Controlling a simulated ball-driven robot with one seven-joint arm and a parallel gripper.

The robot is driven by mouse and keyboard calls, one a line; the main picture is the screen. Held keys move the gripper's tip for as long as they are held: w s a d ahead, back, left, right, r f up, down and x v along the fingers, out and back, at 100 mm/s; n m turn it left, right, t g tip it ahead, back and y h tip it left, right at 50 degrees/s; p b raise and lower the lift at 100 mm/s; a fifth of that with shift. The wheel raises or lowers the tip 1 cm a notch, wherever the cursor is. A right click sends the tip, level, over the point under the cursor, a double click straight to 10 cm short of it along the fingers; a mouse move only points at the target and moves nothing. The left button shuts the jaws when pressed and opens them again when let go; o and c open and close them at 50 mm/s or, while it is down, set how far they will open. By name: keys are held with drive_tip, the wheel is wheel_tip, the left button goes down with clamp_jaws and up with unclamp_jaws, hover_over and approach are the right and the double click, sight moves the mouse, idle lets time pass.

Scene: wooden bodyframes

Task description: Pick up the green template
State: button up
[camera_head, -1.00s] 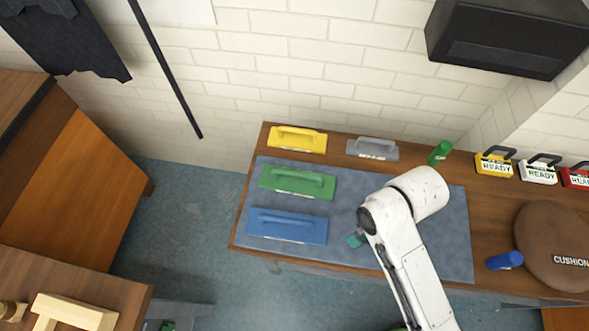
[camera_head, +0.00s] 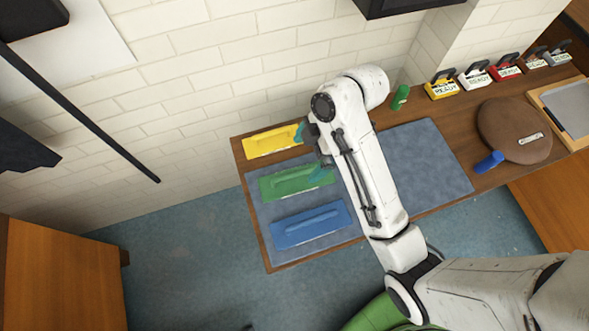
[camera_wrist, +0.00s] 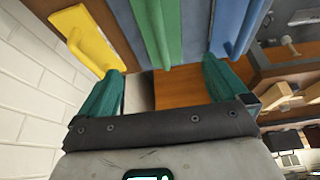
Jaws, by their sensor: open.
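The green template (camera_head: 285,183) is a flat board with a raised handle. In the wrist view the green template (camera_wrist: 160,25) shows at the top, beyond and between my two teal fingers. My gripper (camera_head: 313,147) is open over the green template's right end in the head view. In the wrist view my gripper (camera_wrist: 163,75) has nothing between its fingers. I cannot tell its exact height above the board.
The yellow template (camera_head: 273,141) lies behind, close to the white brick wall (camera_head: 200,80). The blue template (camera_head: 311,225) lies in front. A green cylinder (camera_head: 400,97), a brown cushion (camera_head: 513,130), a blue cylinder (camera_head: 488,162) and several READY-labelled items are to the right.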

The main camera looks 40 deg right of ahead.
sight(298, 172)
drive_tip(key=b+x, duration=0.5)
drive_tip(key=shift+f, duration=0.35)
drive_tip(key=shift+s+x, duration=0.1)
drive_tip(key=shift+x, duration=1.15)
drive_tip(key=shift+s+x, duration=0.15)
drive_tip(key=shift+x, duration=1.15)
drive_tip(key=shift+d+f+p, duration=0.1)
drive_tip(key=shift+f+p, duration=0.05)
drive_tip(key=shift+p, duration=0.15)
drive_tip(key=c, duration=1.5)
drive_tip(key=shift+c, duration=0.5)
